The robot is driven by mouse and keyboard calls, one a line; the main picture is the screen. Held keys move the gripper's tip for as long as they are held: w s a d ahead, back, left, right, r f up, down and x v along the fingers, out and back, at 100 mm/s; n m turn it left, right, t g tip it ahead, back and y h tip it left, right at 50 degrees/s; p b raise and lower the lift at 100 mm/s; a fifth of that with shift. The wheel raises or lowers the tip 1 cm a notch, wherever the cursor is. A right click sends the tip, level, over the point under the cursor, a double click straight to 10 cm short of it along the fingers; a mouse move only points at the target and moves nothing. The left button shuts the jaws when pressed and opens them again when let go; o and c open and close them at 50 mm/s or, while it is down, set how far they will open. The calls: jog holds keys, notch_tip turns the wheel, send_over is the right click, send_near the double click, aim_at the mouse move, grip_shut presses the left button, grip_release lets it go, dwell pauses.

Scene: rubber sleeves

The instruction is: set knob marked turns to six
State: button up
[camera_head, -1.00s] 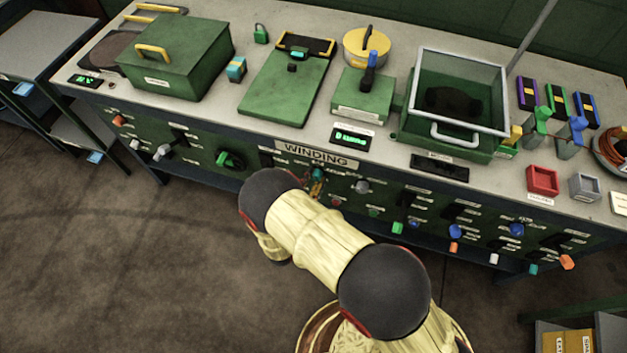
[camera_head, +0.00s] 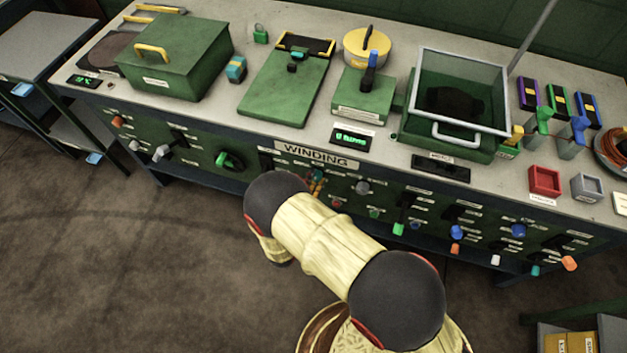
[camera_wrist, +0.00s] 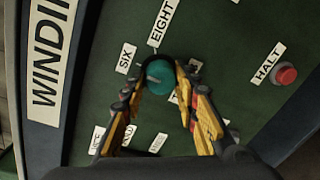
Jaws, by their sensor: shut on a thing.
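The teal round knob (camera_wrist: 161,77) is on the green panel in the wrist view, with a pale pointer line on its face. The line slants to the upper left, roughly toward the SIX label (camera_wrist: 125,59). An EIGHT label (camera_wrist: 161,23) stands above the knob; another label at its lower right is mostly hidden by a finger. My gripper (camera_wrist: 162,88) has its yellow and black fingers on either side of the knob, shut on it. In the head view my gripper (camera_head: 316,185) is at the panel below the WINDING sign (camera_head: 317,155), largely hidden by my arm.
A red HALT button (camera_wrist: 285,75) is right of the knob in the wrist view. Several other knobs and switches line the panel. A small green-lit display (camera_head: 353,137) stands on the bench above; its digits are too small to read surely. The floor in front is clear.

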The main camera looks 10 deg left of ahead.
jog(key=o, duration=1.1)
jog(key=shift+o, duration=0.3)
jog(key=s+a, duration=0.1)
jog(key=s, duration=1.1)
jog(key=shift+a+r, duration=0.25)
jog(key=shift+r, duration=0.15)
